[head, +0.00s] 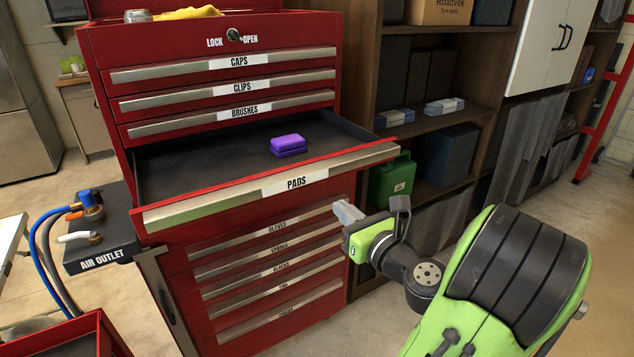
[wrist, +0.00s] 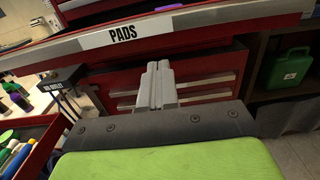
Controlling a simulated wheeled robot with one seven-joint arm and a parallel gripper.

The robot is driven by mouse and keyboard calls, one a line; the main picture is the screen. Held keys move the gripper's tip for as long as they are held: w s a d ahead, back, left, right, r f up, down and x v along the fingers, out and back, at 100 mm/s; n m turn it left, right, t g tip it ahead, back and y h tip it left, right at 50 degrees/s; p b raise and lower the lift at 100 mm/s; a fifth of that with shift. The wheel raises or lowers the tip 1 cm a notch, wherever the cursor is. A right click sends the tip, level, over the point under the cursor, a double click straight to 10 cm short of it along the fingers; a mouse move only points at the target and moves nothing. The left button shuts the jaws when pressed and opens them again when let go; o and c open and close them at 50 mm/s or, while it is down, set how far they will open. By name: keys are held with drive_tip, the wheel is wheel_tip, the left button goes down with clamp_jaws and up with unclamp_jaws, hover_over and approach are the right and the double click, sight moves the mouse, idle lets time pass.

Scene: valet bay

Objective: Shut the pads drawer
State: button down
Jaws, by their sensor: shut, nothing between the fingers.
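The pads drawer (head: 215,165) of the red tool chest is pulled well out, with purple pads (head: 288,144) lying inside on its dark floor. Its front, labelled PADS (head: 296,183), has a pale metal handle strip and also crosses the top of the wrist view (wrist: 122,33). My gripper (head: 346,212) is in front of the chest, below and near the right part of the drawer front. In the wrist view its fingers (wrist: 157,70) are together and empty, pointing at the lower drawers beneath the PADS label. I see no contact with the drawer front.
Closed drawers CAPS, CLIPS and BRUSHES (head: 245,111) sit above, and several closed drawers (head: 278,270) below. An air outlet box (head: 100,250) with hoses stands at left. A shelf (head: 440,120) with a green jug (head: 391,181) stands at right.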

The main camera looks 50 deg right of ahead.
drive_tip(key=x, duration=1)
drive_tip(key=shift+w+f, duration=0.1)
drive_tip(key=shift+w, duration=0.15)
